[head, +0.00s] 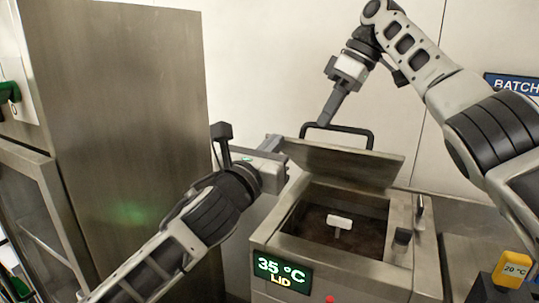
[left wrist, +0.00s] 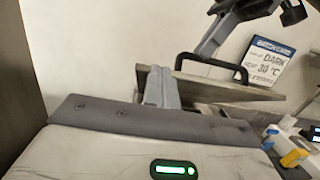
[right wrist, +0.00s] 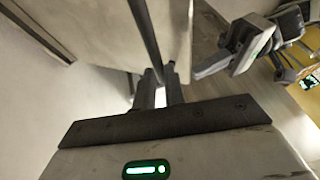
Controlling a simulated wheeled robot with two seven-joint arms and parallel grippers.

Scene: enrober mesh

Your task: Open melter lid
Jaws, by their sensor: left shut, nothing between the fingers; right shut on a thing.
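The steel melter (head: 262,238) stands open in the head view, with dark contents (head: 313,228) showing inside. Its lid (head: 340,162) is tilted up at the back, with a black bar handle (head: 369,136) along its upper edge. My right gripper (head: 327,120) is above the lid, shut on this handle; the right wrist view shows the fingers (right wrist: 160,85) around the dark bar (right wrist: 145,40). My left gripper (head: 283,153) is shut and empty just left of the lid. The left wrist view shows its fingers (left wrist: 160,85) in front of the lid (left wrist: 225,90); I cannot tell if they touch.
A white T-shaped piece (head: 340,222) shows inside the opening. The front display (head: 282,272) reads 35 °C LID. A tall steel cabinet (head: 130,120) stands left. At right are a yellow 20 °C tag (head: 513,266) and a blue BATCH sign (head: 512,84).

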